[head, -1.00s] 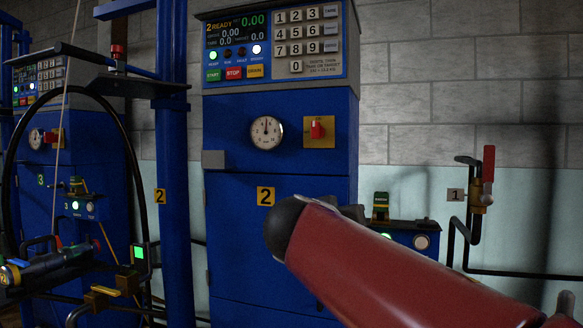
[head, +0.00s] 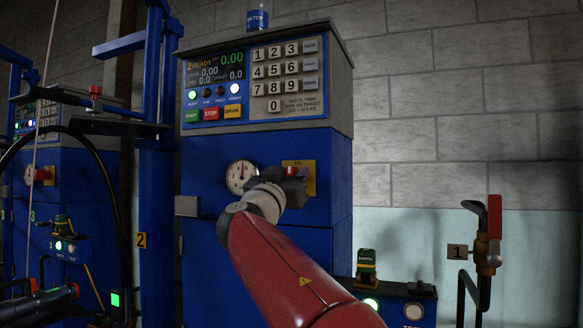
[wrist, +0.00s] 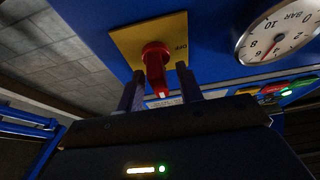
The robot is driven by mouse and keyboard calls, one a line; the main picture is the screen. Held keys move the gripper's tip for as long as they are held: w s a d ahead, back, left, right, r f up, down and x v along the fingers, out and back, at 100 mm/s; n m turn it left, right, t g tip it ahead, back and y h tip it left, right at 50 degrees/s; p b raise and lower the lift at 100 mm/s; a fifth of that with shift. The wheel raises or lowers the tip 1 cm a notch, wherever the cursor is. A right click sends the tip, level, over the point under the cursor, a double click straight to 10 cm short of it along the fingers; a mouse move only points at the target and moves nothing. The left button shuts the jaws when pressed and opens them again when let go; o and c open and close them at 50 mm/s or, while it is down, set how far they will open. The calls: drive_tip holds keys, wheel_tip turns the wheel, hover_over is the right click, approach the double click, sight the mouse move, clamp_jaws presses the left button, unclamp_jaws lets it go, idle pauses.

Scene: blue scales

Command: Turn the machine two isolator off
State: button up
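The machine two isolator is a red rotary handle (head: 292,170) on a yellow plate (head: 311,178), with "ON" readable at the plate's top. In the wrist view the red handle (wrist: 154,62) points down the picture, and "OFF" is on the plate's right side. My gripper (wrist: 158,82) has its two dark fingers apart, one on each side of the handle's end. Gaps show beside the handle, so I see no firm grip. In the head view my gripper (head: 282,174) is in front of the plate and partly hides it and the handle.
The round dial (head: 241,177) is close to the left of my gripper. Above are the keypad (head: 288,75) and a display reading "2 READY". A blue post (head: 157,200) stands left. A red-handled valve (head: 494,225) is on the right wall.

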drive_tip(key=shift+w+d, duration=0.1)
drive_tip(key=shift+w, duration=0.15)
drive_tip(key=shift+c, duration=0.2)
clamp_jaws()
